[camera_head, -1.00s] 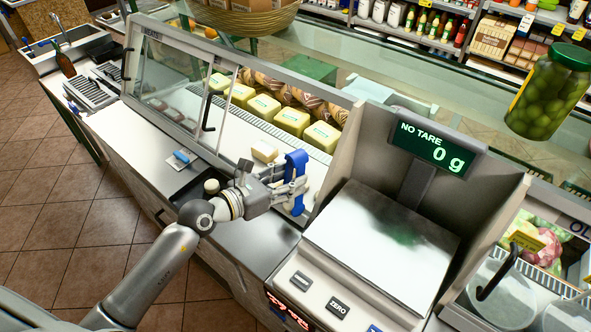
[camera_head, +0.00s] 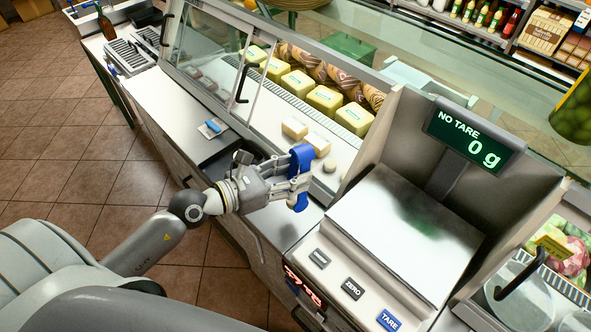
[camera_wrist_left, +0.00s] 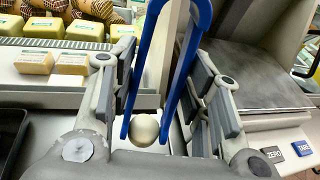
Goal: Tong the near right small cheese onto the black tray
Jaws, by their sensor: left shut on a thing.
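My left gripper (camera_head: 298,187) is shut on the blue tongs (camera_head: 302,158), over the counter left of the scale. In the left wrist view the tongs (camera_wrist_left: 148,75) have their bend up and their two tips low. A small round pale cheese (camera_wrist_left: 145,130) shows between the tips; I cannot tell whether they pinch it. My right gripper is out of view.
The scale (camera_head: 408,225) stands close on the right, its display reading 0 g. Large yellow cheeses (camera_head: 324,99) line the glass case behind.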

